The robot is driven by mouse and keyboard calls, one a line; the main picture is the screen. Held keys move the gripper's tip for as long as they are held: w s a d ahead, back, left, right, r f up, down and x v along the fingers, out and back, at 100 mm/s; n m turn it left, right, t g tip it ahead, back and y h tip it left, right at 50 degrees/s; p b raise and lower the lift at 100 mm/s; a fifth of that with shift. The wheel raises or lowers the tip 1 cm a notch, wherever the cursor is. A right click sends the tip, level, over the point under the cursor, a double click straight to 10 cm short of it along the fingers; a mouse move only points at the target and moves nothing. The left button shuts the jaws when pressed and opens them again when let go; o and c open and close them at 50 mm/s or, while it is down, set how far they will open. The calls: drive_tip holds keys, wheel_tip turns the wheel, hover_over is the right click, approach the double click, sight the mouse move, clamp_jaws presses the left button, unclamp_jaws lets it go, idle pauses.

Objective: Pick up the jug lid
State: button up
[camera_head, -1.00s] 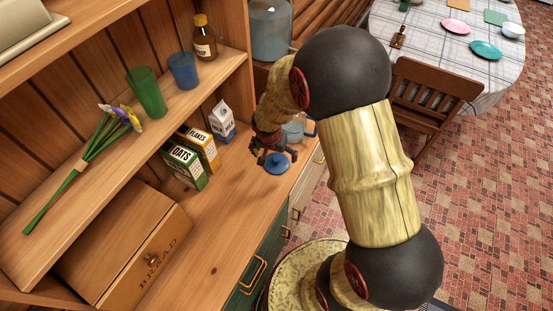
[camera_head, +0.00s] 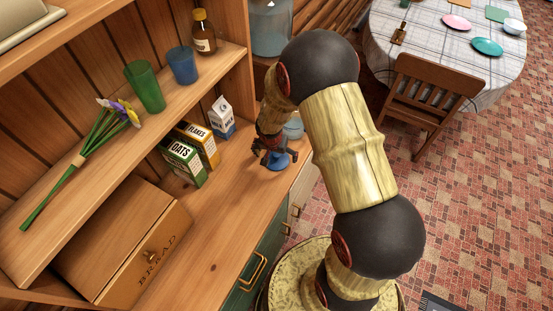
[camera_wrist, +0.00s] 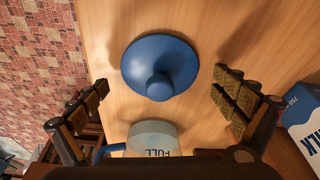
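The jug lid is a round blue disc with a knob (camera_wrist: 160,66), lying flat on the wooden counter. In the head view the lid (camera_head: 277,163) shows partly, under my gripper (camera_head: 268,148). In the wrist view my gripper (camera_wrist: 161,90) is open and empty, its two fingers spread to the left and right of the lid, not touching it. A pale clear jug with a blue handle and the word FULL (camera_wrist: 152,135) stands just below the lid in the wrist view. My arm hides most of the jug in the head view (camera_head: 294,128).
A milk carton (camera_wrist: 305,115) stands right of my gripper in the wrist view. Oats (camera_head: 184,163) and flakes (camera_head: 203,145) boxes stand left of it in the head view. The counter (camera_head: 225,225) in front is clear. A chair (camera_head: 425,95) is at right.

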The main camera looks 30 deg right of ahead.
drive_tip(key=shift+c, duration=1.1)
drive_tip(key=c, duration=0.9)
drive_tip(key=shift+s, duration=0.1)
drive_tip(key=shift+c, duration=0.8)
drive_tip(key=shift+f, duration=0.1)
drive_tip(key=shift+c, duration=0.2)
